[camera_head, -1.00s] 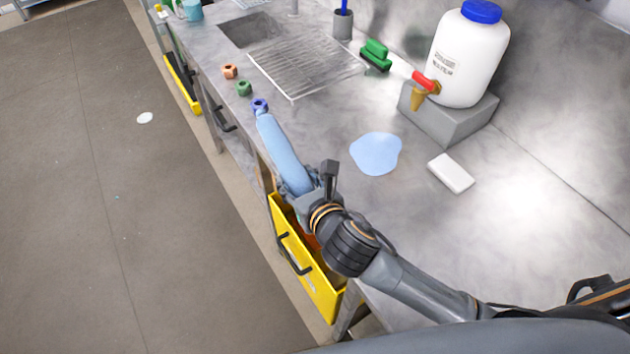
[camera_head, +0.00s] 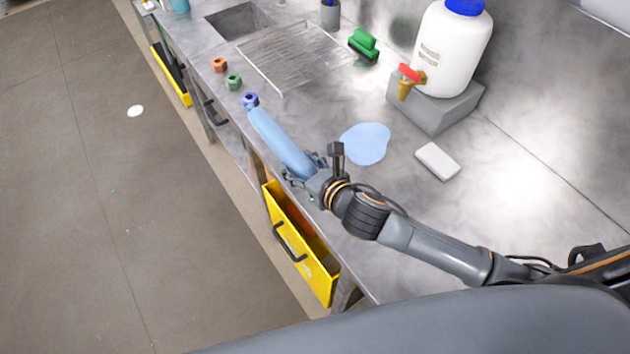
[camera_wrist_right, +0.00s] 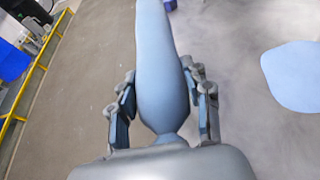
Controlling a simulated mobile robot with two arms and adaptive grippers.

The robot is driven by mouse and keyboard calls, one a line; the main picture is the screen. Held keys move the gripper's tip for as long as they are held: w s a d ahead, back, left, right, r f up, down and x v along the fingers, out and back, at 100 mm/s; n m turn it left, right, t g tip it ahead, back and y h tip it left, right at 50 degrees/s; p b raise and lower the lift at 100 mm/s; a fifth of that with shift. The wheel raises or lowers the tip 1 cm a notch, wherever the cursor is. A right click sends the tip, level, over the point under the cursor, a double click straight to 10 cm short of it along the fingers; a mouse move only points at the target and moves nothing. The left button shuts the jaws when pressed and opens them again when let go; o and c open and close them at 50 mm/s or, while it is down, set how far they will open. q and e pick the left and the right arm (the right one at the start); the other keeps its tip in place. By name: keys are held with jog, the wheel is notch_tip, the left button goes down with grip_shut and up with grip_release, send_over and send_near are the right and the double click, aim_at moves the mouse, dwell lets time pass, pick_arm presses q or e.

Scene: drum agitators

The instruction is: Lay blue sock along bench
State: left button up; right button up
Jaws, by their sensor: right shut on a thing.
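The blue sock (camera_head: 277,140) is a long, light-blue sleeve-like shape over the front edge of the steel bench (camera_head: 400,215). My right gripper (camera_head: 308,168) is shut on its near end. The sock points away from the gripper, its far end close to a blue nut. In the right wrist view the sock (camera_wrist_right: 160,65) runs straight ahead between the two fingers of the gripper (camera_wrist_right: 165,125), narrowing near the palm. Whether its underside touches the bench is hidden. My left gripper does not show.
A blue nut (camera_head: 250,99), a green nut (camera_head: 233,82) and an orange nut (camera_head: 218,65) line the front edge. A blue puddle-like patch (camera_head: 365,143), white block (camera_head: 437,161), green brush (camera_head: 364,44) and white container (camera_head: 452,50) are behind. An open yellow drawer (camera_head: 318,276) juts out below.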

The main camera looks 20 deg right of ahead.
jog(key=f, duration=0.1)
jog(key=s+d+f, duration=0.1)
jog(key=d+f, duration=0.1)
jog(key=f, duration=0.1)
jog(key=shift+s+d, duration=0.2)
jog(key=shift+d, duration=0.05)
jog(key=shift+s+d+f+p, duration=0.1)
jog(key=shift+f+p, duration=0.1)
jog(key=shift+f, duration=0.35)
jog(key=shift+s+d+f+p, duration=0.1)
jog(key=shift+f+p, duration=0.05)
jog(key=shift+f, duration=0.4)
jog(key=shift+w+f, duration=0.15)
jog(key=shift+f, duration=0.4)
jog(key=o, duration=1.2)
jog(key=shift+f, duration=0.15)
jog(key=b+v, duration=0.2)
jog(key=v, duration=0.9)
jog(key=shift+s+d+r, duration=0.2)
jog(key=shift+s+r, duration=0.2)
jog(key=shift+s, duration=0.05)
